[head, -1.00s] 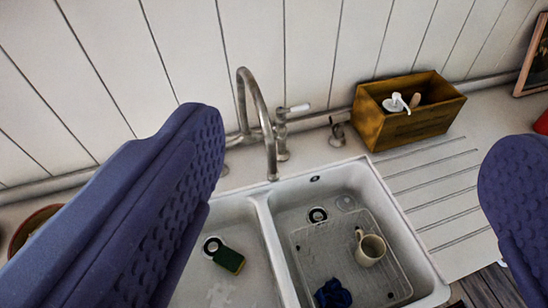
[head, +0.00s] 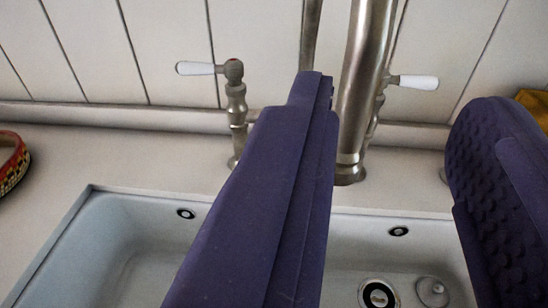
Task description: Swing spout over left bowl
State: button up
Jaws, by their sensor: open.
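The tap's brushed metal spout (head: 364,90) comes down between my fingers, close to the left one. Its ringed outlet end is on the right bowl's side, near the back rim. A thinner upright pipe (head: 311,30) stands behind, its lower part hidden by my left finger. My gripper (head: 400,95) is open, with one purple finger left of the spout and the other well to its right. I cannot tell whether the left finger touches it. The left bowl (head: 120,255) is at lower left, and the right bowl (head: 350,240) is partly covered by my fingers.
White-levered tap handles stand left (head: 198,69) and right (head: 415,82) of the spout. A patterned red dish (head: 12,160) sits on the counter at far left. The panelled wall is close behind. The counter between dish and left handle is clear.

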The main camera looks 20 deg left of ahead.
aim_at(363, 83)
jog(key=shift+w+a+f, duration=0.35)
jog(key=shift+a+f, duration=0.05)
jog(key=shift+f, duration=0.15)
jog(key=w, duration=0.3)
jog(key=w+a+b, duration=0.1)
jog(key=w, duration=0.2)
jog(key=shift+w+a+r, duration=0.1)
jog(key=shift+w+a, duration=0.05)
jog(key=shift+w, duration=0.15)
grip_shut()
